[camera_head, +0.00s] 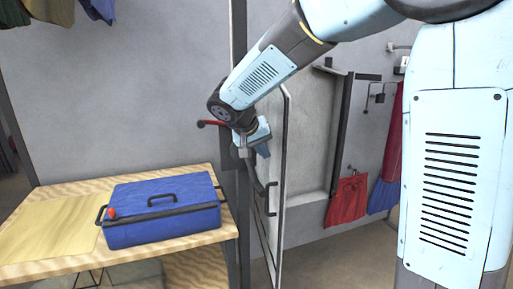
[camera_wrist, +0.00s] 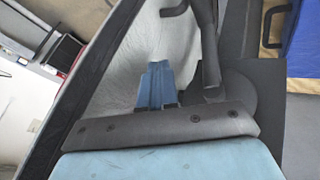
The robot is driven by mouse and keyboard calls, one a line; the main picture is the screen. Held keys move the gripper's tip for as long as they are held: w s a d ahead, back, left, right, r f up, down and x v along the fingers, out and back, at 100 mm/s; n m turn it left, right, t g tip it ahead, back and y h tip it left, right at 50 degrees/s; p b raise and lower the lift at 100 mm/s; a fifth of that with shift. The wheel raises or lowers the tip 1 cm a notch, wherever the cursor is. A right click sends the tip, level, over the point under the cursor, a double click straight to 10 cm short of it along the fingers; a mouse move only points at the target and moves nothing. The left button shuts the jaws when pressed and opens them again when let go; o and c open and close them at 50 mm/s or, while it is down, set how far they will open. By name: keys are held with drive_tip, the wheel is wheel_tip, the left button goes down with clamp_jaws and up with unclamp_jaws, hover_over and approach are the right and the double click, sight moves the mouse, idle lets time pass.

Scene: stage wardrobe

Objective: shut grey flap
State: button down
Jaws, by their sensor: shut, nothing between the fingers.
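The grey flap (camera_head: 275,160) stands upright and swung out from the wall, seen nearly edge-on in the head view, with a dark rim and a dark handle (camera_head: 271,198). In the wrist view its pale grey face (camera_wrist: 131,62) fills the middle. My gripper (camera_head: 263,150) is at the upper part of the flap, on its left side in the picture, above the handle. Its blue fingers (camera_wrist: 155,87) are together with nothing between them, pointing towards the flap's face. I cannot tell whether they touch it.
A wooden table (camera_head: 45,272) at the left bears a blue case (camera_head: 150,232) with dark handles and a red knob. A dark post (camera_head: 240,60) stands beside the flap. Red (camera_head: 346,203) and blue (camera_head: 383,196) cloths hang on the right, near a grey recess (camera_head: 308,140).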

sight(276, 169)
drive_tip(key=shift+x, duration=2.8)
